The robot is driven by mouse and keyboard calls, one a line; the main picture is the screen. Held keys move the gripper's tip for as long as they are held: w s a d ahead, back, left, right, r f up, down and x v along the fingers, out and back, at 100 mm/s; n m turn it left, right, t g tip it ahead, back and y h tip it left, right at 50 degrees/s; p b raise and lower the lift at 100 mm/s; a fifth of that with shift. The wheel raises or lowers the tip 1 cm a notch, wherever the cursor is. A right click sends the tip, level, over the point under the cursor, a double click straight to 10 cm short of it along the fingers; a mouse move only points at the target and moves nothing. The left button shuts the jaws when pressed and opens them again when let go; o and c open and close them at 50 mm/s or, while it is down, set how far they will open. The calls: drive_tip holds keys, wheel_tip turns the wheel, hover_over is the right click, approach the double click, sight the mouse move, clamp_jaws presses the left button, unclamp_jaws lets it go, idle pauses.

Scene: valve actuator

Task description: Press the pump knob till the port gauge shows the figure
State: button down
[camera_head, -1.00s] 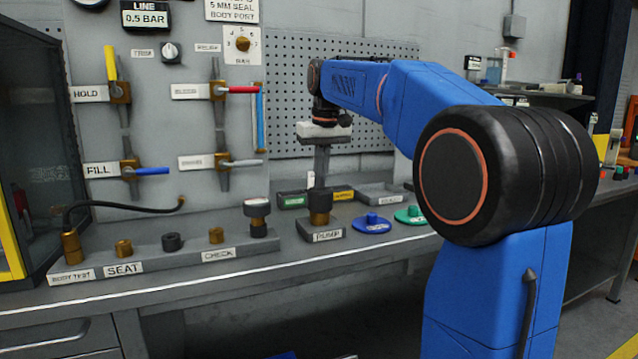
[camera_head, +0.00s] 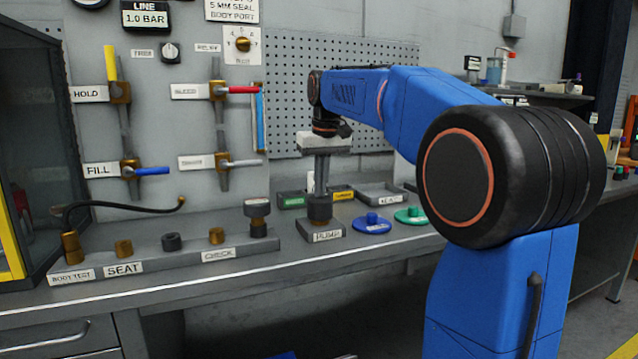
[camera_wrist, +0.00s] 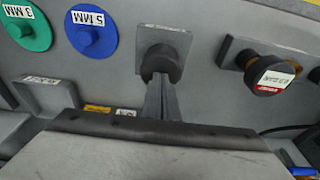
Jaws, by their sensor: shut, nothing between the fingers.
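The pump knob (camera_head: 319,209) is a dark round cap on its block, labelled PUMP, on the bench. It also shows in the wrist view (camera_wrist: 162,62). My gripper (camera_head: 320,188) is shut and empty, pointing straight down with its fingertips on top of the knob. In the wrist view my gripper (camera_wrist: 160,82) meets the knob's cap. The LINE display (camera_head: 145,16) reads 1.0 BAR. A round dial at the top left edge is mostly cut off and unreadable.
The blue 5 MM disc (camera_head: 372,224) and green disc (camera_head: 411,215) lie right of the pump. A black-capped fitting (camera_head: 257,208) stands to its left on the rail. HOLD, FILL and other valve levers are on the panel behind. Small trays stand behind the pump.

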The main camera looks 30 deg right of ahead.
drive_tip(key=shift+f, duration=0.35)
drive_tip(key=shift+w+v, duration=0.2)
drive_tip(key=shift+v, duration=0.8)
drive_tip(key=shift+w+v, duration=0.2)
drive_tip(key=shift+v, duration=0.75)
drive_tip(key=shift+w+v, duration=0.2)
drive_tip(key=shift+v, duration=0.8)
drive_tip(key=shift+r, duration=0.1)
drive_tip(key=shift+s+x, duration=0.2)
drive_tip(key=shift+x, duration=0.75)
drive_tip(key=shift+s+x, duration=0.2)
drive_tip(key=shift+x, duration=0.8)
drive_tip(key=shift+s+x, duration=0.2)
drive_tip(key=shift+x, duration=0.75)
drive_tip(key=shift+w+v, duration=0.2)
drive_tip(key=shift+v, duration=0.75)
drive_tip(key=shift+w+v, duration=0.2)
drive_tip(key=shift+v, duration=0.7)
drive_tip(key=shift+w+v, duration=0.2)
drive_tip(key=shift+v, duration=0.75)
drive_tip(key=shift+r, duration=0.1)
